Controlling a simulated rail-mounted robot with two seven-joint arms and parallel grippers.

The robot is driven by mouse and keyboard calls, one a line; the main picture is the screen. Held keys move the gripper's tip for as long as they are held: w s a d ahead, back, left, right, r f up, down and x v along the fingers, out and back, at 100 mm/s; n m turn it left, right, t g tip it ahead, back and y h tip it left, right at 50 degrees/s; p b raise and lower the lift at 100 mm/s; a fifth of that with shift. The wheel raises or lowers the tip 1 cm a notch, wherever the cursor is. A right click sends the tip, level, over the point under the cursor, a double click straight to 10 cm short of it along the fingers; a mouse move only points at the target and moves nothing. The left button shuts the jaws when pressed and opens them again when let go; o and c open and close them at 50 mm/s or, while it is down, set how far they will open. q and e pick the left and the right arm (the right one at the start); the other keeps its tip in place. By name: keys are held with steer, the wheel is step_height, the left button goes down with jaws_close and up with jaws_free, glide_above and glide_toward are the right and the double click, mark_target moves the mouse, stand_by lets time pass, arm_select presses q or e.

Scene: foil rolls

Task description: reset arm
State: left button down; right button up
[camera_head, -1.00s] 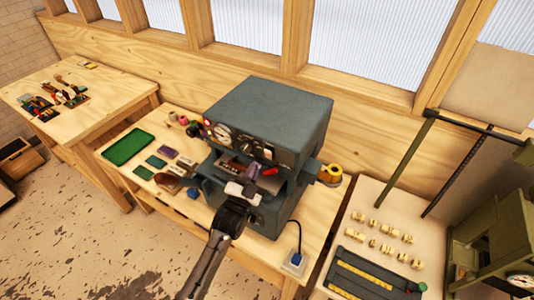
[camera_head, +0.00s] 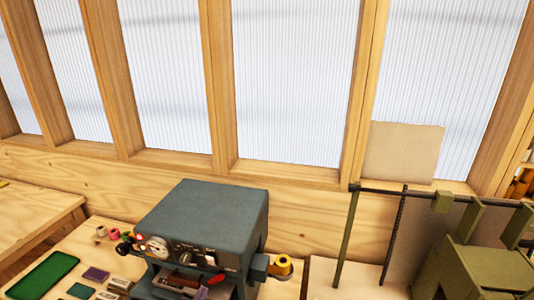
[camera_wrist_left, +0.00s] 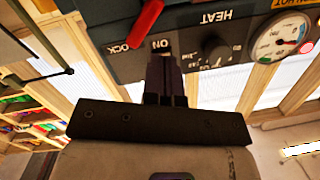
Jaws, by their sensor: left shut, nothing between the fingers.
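The grey-blue foil machine (camera_head: 205,220) stands on the wooden bench at the lower middle of the head view. Its front panel (camera_wrist_left: 225,40) shows upside down in the left wrist view, with a HEAT knob, a gauge and a red lever (camera_wrist_left: 145,22). My left gripper (camera_wrist_left: 165,62) is shut and empty, with its dark fingers in front of the panel; I cannot tell whether they touch it. In the head view the gripper is not clearly seen. A gold foil roll (camera_head: 283,264) sits at the machine's right side. My right gripper is in neither view.
Small foil rolls (camera_head: 114,233) stand left of the machine. A green tray (camera_head: 42,274) and small blocks (camera_head: 96,274) lie on the bench. A green metal frame (camera_head: 345,235) and a green press (camera_head: 485,270) stand at the right. Windows line the wall behind.

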arm_select(q)
steer(key=s+a+r+n+g+y+p, duration=0.1)
steer(key=s+r+n+g+p, duration=0.2)
steer(key=s, duration=1)
steer(key=s+a+r+n+g+y+p, duration=0.15)
steer(key=s+g+p, duration=0.35)
steer(key=s, duration=0.8)
steer(key=s+f+g+p, duration=0.3)
steer(key=s+g, duration=0.2)
steer(key=s, duration=1.1)
steer(key=shift+a+f+m+p, duration=0.15)
steer(key=shift+a+m+p, duration=0.1)
steer(key=shift+m+p, duration=0.15)
